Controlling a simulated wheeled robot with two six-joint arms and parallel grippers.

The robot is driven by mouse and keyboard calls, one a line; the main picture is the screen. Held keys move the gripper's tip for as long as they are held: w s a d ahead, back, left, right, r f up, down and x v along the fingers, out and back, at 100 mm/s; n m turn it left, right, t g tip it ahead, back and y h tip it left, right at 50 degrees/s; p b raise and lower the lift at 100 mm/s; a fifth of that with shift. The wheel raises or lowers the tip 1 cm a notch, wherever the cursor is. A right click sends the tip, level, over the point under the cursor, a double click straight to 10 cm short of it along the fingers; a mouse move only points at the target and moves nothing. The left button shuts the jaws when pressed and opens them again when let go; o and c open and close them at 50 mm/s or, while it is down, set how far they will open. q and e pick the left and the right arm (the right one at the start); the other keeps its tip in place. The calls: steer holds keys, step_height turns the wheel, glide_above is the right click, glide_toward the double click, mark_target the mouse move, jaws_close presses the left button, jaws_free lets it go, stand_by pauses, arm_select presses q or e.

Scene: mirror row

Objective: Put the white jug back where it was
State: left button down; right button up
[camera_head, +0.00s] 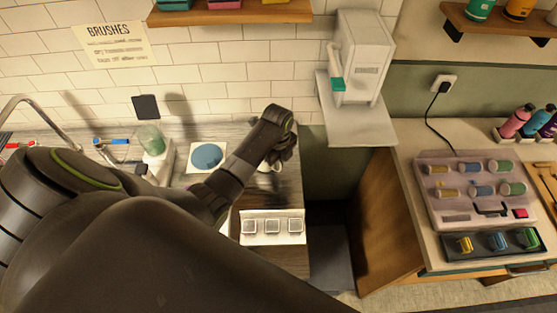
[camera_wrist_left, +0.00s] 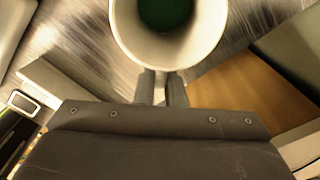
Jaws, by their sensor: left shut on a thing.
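The white jug shows in the left wrist view (camera_wrist_left: 123,22) as a round white rim with dark green inside. My left gripper is shut on it, with both fingers (camera_wrist_left: 161,88) meeting at the jug's near side. In the head view my left gripper (camera_head: 275,160) is over the right part of the grey counter, and only a small white part of the jug (camera_head: 266,167) shows below it; my gripper hides the rest. I cannot tell whether the jug touches the counter. My right gripper is not in view.
A white square with a blue disc (camera_head: 207,156) lies left of my gripper. A white panel with several square pieces (camera_head: 272,227) lies in front. A greenish glass (camera_head: 150,140) stands left. A white dispenser (camera_head: 361,60) hangs over a gap right of the counter.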

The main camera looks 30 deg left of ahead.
arm_select(q)
steer(key=shift+f, duration=0.1)
steer(key=c, duration=1.5)
jaws_free()
step_height(320, 180, up, 9)
steer(key=shift+w+f+b, duration=0.1)
steer(key=shift+f+b, duration=0.05)
steer(key=shift+b, duration=1)
step_height(320, 180, up, 4)
steer(key=shift+f+p, duration=0.25)
steer(key=shift+p, duration=0.9)
